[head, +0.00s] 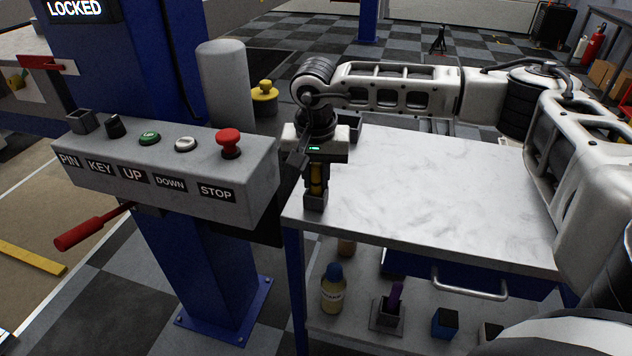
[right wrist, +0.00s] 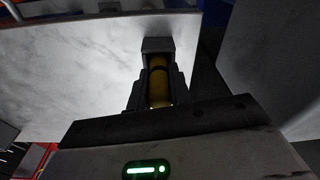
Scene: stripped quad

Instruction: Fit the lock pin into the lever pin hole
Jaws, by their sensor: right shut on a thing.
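My right gripper (head: 316,196) points down over the left edge of the white-topped cart. It is shut on a yellow cylindrical piece, taken as the lock pin (head: 318,176). The pin (right wrist: 158,84) also shows between the fingers in the right wrist view, with a dark band near its far end; the fingers hide most of it. A lever with a red handle (head: 88,228) sticks out at the lower left of the grey control box (head: 200,165). Its pin hole cannot be made out. My left gripper is not in view.
A square dark socket (head: 82,122) stands above the PIN label on the box, beside a black knob and buttons. The red STOP button (head: 229,140) rises near my gripper.

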